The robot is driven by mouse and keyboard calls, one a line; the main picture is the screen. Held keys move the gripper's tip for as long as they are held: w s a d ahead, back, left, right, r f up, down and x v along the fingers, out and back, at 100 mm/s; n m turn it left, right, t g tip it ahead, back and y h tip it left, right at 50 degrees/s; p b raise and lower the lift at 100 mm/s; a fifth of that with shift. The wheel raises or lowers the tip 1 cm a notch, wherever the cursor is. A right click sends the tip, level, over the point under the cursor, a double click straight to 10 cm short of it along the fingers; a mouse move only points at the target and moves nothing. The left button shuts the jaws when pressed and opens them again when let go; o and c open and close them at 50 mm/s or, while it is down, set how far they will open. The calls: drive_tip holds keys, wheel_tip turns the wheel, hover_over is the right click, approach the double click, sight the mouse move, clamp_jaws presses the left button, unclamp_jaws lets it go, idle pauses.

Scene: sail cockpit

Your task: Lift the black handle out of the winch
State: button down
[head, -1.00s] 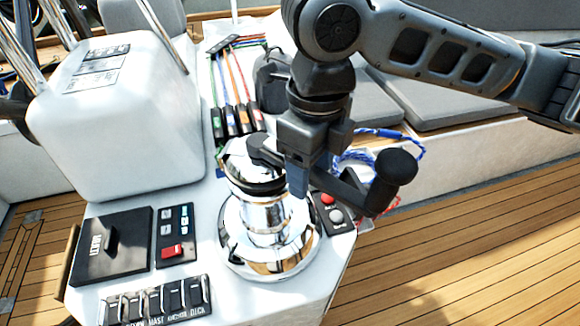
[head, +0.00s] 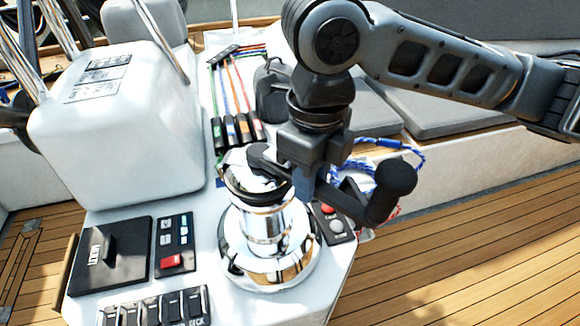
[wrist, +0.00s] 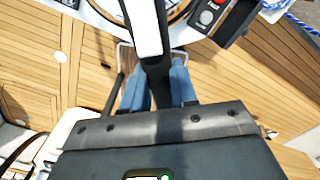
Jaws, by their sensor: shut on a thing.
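The chrome winch (head: 265,235) stands upright on the white console in the head view. The black handle (head: 378,205) lies across its top, with its hub (head: 260,156) at the winch top and its upright grip knob (head: 397,178) out to the right. I cannot tell whether the hub is still seated in the socket. My gripper (head: 303,186) comes down from above and is shut on the handle's arm, right of the winch. In the wrist view the blue-grey fingers (wrist: 159,88) stand either side of the dark handle arm (wrist: 157,72).
A button box (head: 334,221) with a red button sits right of the winch, close under the handle. Rope clutches (head: 238,131) and a blue-white rope (head: 412,152) lie behind. Switch panels (head: 174,243) are left of the winch. Open teak deck (head: 480,240) lies to the right.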

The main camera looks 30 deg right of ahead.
drive_tip(key=shift+r, duration=0.1)
idle(0.3)
drive_tip(key=shift+r+p, duration=1.85)
drive_tip(key=shift+r, duration=0.55)
